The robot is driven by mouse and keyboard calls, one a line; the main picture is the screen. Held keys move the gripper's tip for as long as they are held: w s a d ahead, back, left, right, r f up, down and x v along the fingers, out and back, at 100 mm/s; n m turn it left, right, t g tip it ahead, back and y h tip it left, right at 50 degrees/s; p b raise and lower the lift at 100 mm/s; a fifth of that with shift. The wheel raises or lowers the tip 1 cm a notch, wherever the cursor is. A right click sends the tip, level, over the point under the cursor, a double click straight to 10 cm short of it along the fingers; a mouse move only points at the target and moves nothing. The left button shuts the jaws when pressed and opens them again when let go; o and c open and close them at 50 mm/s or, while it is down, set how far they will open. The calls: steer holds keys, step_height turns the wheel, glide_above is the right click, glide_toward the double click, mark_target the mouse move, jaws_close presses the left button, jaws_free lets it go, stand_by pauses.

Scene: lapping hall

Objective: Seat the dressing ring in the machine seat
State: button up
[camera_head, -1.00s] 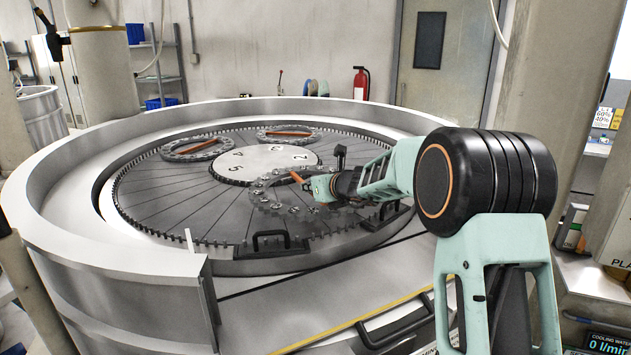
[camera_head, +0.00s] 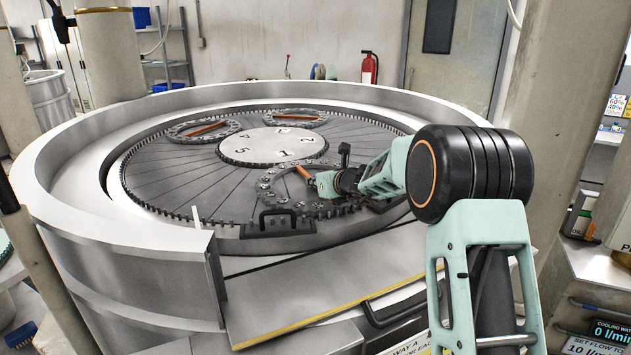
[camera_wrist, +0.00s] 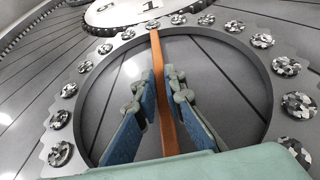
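The dressing ring (camera_head: 268,194) is a grey toothed ring with round speckled pads and an orange bar (camera_head: 304,174) across it. It lies at the front of the dark grooved plate, beside the numbered hub (camera_head: 271,146). In the wrist view the ring (camera_wrist: 85,67) fills most of the picture, and its orange bar (camera_wrist: 157,60) runs between my fingers. My gripper (camera_wrist: 160,80) has one finger against each side of the bar and looks shut on it. In the head view my gripper (camera_head: 318,183) hides part of the ring's right side. I cannot tell a separate seat outline under the ring.
Two similar rings with orange bars lie at the back left (camera_head: 205,129) and back (camera_head: 292,117) of the plate. A high metal rim (camera_head: 75,190) surrounds the machine. A black handle (camera_head: 277,222) stands at the front, close to the ring.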

steer(key=o, duration=0.4)
steer(key=shift+o, duration=0.2)
steer(key=shift+r, duration=0.2)
steer(key=shift+s+d, duration=0.15)
steer(key=shift+s, duration=0.1)
steer(key=b+v, duration=0.1)
steer(key=v, duration=1)
steer(key=shift+s+d+r, duration=0.1)
steer(key=shift+s+d, duration=0.05)
steer(key=shift+s, duration=0.05)
